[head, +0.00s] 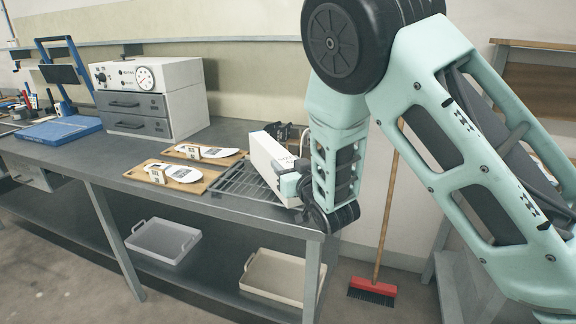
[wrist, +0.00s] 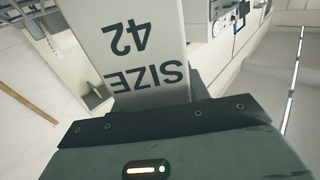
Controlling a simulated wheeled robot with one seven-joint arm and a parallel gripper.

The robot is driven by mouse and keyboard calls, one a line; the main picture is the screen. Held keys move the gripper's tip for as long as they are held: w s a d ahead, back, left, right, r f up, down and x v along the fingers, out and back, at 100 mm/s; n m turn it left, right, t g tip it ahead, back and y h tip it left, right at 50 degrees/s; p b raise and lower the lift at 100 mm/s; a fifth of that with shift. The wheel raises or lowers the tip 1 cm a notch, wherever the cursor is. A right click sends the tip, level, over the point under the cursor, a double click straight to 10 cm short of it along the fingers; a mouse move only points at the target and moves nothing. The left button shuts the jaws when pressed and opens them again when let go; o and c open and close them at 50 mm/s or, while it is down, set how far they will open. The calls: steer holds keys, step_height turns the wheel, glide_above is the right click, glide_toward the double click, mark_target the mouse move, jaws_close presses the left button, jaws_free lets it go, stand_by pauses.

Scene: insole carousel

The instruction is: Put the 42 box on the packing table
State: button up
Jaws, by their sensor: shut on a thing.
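The 42 box (head: 268,157) is a long white box at the right end of the grey workbench (head: 228,205). Its face fills the upper middle of the wrist view (wrist: 130,45), with "SIZE 42" printed upside down. My gripper (head: 291,184) is shut on the box at its near end. The box is tilted and overlaps the dark wire rack (head: 237,182) in the head view; I cannot tell if they touch. The gripper body (wrist: 170,125) shows below the box in the wrist view, and the fingertips are mostly hidden. No table is labelled as the packing table.
Two wooden boards with white insoles (head: 174,176) (head: 207,152) lie left of the rack. A white instrument with drawers (head: 150,95) and a blue press (head: 60,130) stand further left. Two trays (head: 163,240) (head: 280,275) are on the lower shelf. A red broom (head: 372,290) leans right.

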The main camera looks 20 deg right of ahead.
steer(key=o, duration=1.1)
steer(key=shift+c, duration=0.2)
steer(key=s+d+p, duration=0.1)
steer(key=s+p, duration=0.6)
steer(key=s, duration=0.4)
steer(key=shift+s+d+p, duration=0.3)
steer(key=shift+s+d, duration=0.05)
steer(key=shift+s, duration=0.05)
